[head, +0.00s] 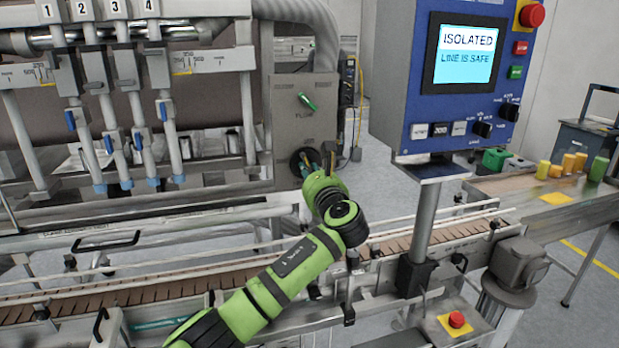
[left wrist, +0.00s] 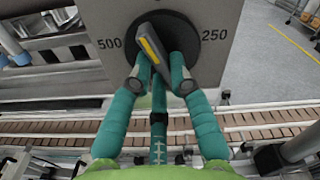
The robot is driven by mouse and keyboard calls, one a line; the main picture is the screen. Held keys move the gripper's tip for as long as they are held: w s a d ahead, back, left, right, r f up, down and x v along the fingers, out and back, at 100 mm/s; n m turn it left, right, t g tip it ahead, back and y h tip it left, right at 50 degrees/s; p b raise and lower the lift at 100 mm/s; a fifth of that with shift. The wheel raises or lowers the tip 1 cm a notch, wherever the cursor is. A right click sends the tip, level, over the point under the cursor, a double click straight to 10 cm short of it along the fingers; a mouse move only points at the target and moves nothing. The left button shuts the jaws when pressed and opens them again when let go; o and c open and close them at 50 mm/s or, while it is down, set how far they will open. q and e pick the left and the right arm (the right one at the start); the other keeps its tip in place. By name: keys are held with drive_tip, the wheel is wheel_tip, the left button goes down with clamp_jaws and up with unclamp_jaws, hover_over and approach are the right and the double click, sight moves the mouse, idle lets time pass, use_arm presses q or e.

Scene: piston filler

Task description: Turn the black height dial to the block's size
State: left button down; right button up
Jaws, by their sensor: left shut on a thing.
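The black height dial (left wrist: 155,38) is on a grey panel between the printed 500 at left and 250 at right. In the left wrist view its bar handle is tilted, with the yellow stripe running from upper left to lower right. My left gripper (left wrist: 162,75) is shut on the bar, one teal finger on each side. In the head view the dial (head: 298,161) shows partly behind my left gripper (head: 320,172), and its scale cannot be read. I cannot tell which block gives the size. My right gripper is not in view.
A conveyor (head: 455,247) runs below the panel. A blue control box (head: 400,85) on a post stands to the right, its screen reading "ISOLATED, LINE IS SAFE". Filler nozzles (head: 130,110) stand at left. Several yellow and green pieces (head: 568,163) stand on the bench at right.

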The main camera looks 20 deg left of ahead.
use_arm(q)
drive_tip(key=n+b, duration=0.3)
drive_tip(key=n, duration=0.2)
drive_tip(key=n+b, duration=0.3)
drive_tip(key=n, duration=0.3)
drive_tip(key=shift+w+d+b, duration=0.15)
drive_tip(key=shift+d+b, duration=0.05)
drive_tip(key=shift+b, duration=0.1)
drive_tip(key=shift+n, duration=0.3)
drive_tip(key=c, duration=1.1)
unclamp_jaws()
drive_tip(key=shift+c, duration=0.2)
drive_tip(key=v, duration=1.2)
